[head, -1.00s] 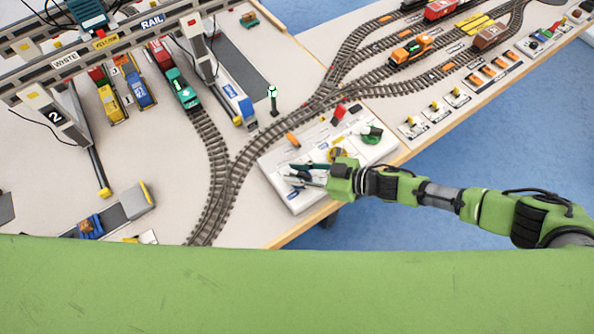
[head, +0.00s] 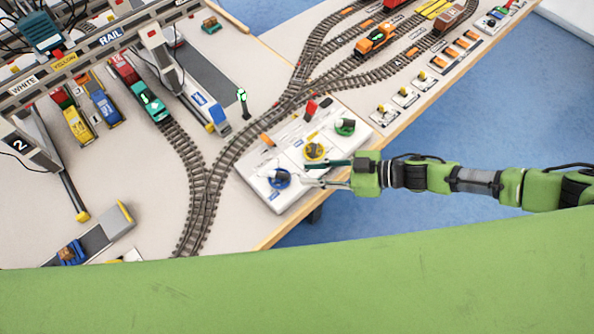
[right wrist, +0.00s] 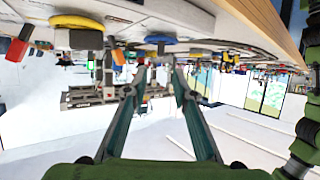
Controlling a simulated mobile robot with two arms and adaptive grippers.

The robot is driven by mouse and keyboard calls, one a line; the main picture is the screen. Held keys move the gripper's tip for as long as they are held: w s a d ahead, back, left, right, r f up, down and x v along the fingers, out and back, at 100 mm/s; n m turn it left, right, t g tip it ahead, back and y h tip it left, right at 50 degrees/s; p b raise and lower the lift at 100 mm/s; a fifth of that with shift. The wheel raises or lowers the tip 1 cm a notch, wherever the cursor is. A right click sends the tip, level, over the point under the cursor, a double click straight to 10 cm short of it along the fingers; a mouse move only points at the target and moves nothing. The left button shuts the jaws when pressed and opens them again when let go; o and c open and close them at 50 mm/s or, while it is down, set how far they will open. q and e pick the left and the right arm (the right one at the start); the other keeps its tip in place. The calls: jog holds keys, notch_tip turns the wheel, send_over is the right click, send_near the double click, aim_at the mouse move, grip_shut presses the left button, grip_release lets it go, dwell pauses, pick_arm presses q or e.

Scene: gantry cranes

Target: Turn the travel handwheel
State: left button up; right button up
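A white control panel (head: 291,152) near the table's front edge carries three handwheels: blue (head: 279,178), yellow (head: 315,151) and green (head: 345,127). I cannot read which one is labelled travel. My right gripper (head: 303,173) is open and empty, its fingers pointing left close to the blue handwheel. I cannot tell whether a fingertip touches it. In the right wrist view, which looks upside down, the two fingers (right wrist: 160,76) are spread apart with nothing between them. A blue disc (right wrist: 158,39) shows beyond the tips there. My left gripper is not in view.
A red lever (head: 310,109) and an orange piece (head: 267,139) are at the panel's back edge. Train tracks (head: 223,168) run left of the panel. Gantry crane parts (head: 160,50) stand further back. Open blue floor (head: 480,130) lies to the right.

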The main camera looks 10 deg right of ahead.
jog(key=shift+s+d+r, duration=0.1)
jog(key=shift+d+r, duration=0.1)
jog(key=shift+d, duration=0.15)
